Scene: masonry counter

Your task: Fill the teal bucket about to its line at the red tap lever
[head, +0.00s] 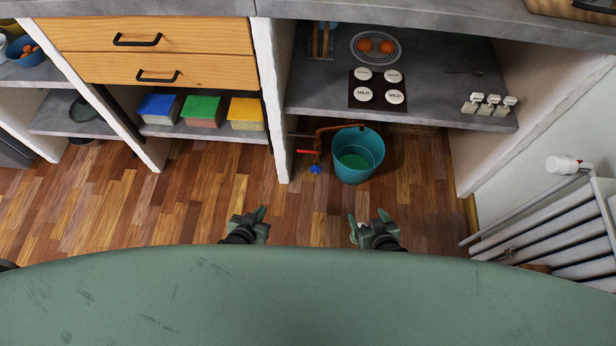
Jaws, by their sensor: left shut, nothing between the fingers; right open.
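The teal bucket (346,162) stands upright on the wooden floor under the counter, with green-looking liquid or a green bottom inside. Its fill line cannot be made out. A copper pipe with a tap (326,130) reaches over the bucket's rim from the left. The red lever (307,152) sticks out to the left of the pipe, and a blue handle (316,169) sits below it. My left gripper (261,213) is shut and empty, in front of and left of the bucket. My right gripper (368,216) is open and empty, in front of the bucket. Neither touches anything.
A white masonry post (270,90) stands just left of the tap. A grey shelf (430,108) with round tins, eggs and white switches overhangs the bucket's back. A white radiator (550,225) is at the right. The floor between my grippers and the bucket is clear.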

